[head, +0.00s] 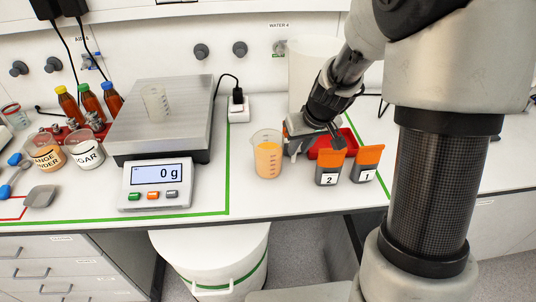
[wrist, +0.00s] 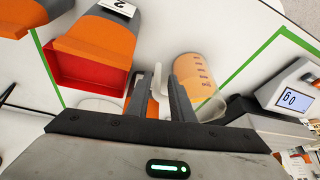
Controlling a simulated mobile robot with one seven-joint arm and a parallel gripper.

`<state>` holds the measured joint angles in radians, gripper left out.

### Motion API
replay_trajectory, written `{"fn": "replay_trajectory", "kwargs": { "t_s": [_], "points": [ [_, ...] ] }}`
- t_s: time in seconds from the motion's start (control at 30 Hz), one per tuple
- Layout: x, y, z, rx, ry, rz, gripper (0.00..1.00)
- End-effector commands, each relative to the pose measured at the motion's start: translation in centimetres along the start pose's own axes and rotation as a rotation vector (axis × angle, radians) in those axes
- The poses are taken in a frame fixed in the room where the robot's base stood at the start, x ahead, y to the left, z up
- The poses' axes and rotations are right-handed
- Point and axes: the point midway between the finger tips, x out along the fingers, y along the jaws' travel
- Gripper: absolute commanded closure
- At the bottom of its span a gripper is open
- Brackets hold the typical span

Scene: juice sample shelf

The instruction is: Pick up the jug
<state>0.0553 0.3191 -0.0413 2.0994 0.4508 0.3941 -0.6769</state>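The jug (head: 267,160) is clear, holds orange liquid and stands upright on the white bench, right of the scale. In the wrist view the jug (wrist: 200,72) appears just beyond my fingers, with measuring marks on its side. My gripper (head: 312,146) is low over the bench at the jug's right side. In the wrist view my gripper (wrist: 158,92) has its fingers apart. A pale strip that looks like the jug's handle (wrist: 157,80) shows between the fingers. I cannot tell whether either finger touches it.
A scale reading 0 g (head: 157,172) stands left, with a small clear cup (head: 155,104) on its plate. Grey-and-orange bins marked 2 (head: 328,174) and 1 (head: 364,172) stand close right of the jug.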

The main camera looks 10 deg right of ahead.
Motion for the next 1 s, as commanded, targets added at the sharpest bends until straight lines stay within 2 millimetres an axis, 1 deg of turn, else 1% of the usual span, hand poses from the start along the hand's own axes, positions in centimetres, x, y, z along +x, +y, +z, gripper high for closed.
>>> {"fn": "replay_trajectory", "kwargs": {
  "t_s": [0.03, 0.27, 0.43, 0.53, 0.63, 0.83, 0.87, 0.9, 0.97, 1.0],
  "points": [
    [0.7, 0.0, 0.1, 0.002, -0.002, -0.001, 0.79],
    [2.2, 0.1, -0.2, 0.001, -0.001, 0.000, 0.79],
    [4.8, 0.4, -0.7, 0.002, -0.003, -0.001, 0.79],
    [6.0, 0.4, -0.7, 0.001, -0.001, 0.000, 0.79],
    [6.5, 0.3, -0.7, 0.001, 0.000, 0.000, 0.79],
    [6.6, 0.3, -0.7, 0.001, 0.001, 0.000, 0.79],
    [6.6, 0.3, -0.7, 0.001, 0.001, 0.000, 0.81],
    [6.6, 0.3, -0.7, 0.001, 0.001, 0.000, 0.88],
    [6.6, 0.3, -0.7, 0.001, 0.001, 0.000, 0.98],
    [6.6, 0.3, -0.7, 0.001, 0.001, 0.000, 1.00]
  ]
}}
